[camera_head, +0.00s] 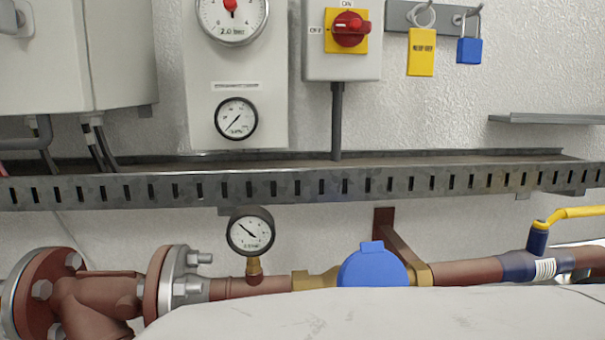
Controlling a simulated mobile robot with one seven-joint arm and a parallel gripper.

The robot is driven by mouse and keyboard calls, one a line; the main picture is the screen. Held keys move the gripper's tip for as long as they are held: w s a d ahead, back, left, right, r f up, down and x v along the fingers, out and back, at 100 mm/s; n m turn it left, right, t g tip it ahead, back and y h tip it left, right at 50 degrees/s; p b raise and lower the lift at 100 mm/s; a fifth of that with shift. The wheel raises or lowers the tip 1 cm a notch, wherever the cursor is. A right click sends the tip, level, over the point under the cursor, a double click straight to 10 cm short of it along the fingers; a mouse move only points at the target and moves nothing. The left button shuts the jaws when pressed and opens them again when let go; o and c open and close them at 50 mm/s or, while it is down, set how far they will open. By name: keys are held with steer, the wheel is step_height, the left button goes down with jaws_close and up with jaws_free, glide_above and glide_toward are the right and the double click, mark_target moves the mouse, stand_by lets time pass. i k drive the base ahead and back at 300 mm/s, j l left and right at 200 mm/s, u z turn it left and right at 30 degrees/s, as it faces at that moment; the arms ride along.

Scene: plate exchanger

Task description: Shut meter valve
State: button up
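A blue-capped water meter (372,266) sits in the red-brown pipe at lower centre, between brass fittings. To its right on the same pipe is a valve with a dark blue body (519,266) and a blue stem. Its yellow lever handle (575,213) points right and slightly up, roughly along the pipe, and runs out of the right edge of the view. My gripper is not in view. A large pale surface at the bottom, which I cannot identify for sure, hides the lower side of the pipe.
A slotted grey metal cable tray (290,185) runs across the wall above the pipe. A pressure gauge (250,232) stands on the pipe left of the meter. A bolted flange (172,288) is at lower left. A red rotary switch (350,30), yellow tag (421,54) and blue padlock (469,50) are above.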

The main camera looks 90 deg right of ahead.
mark_target(581, 212)
steer(key=k+z, duration=0.1)
steer(key=k, duration=1.55)
steer(key=k+z, duration=0.1)
steer(key=z, duration=1.95)
steer(key=k+z, duration=0.2)
steer(key=z, duration=0.25)
steer(key=k+l+z, duration=0.2)
steer(key=z, duration=0.25)
steer(key=k+l+z, duration=0.2)
steer(key=z, duration=0.25)
steer(key=i+j, duration=0.2)
steer(key=j, duration=0.15)
steer(key=i+j+z, duration=0.1)
steer(key=j, duration=0.25)
steer(key=i+j, duration=0.3)
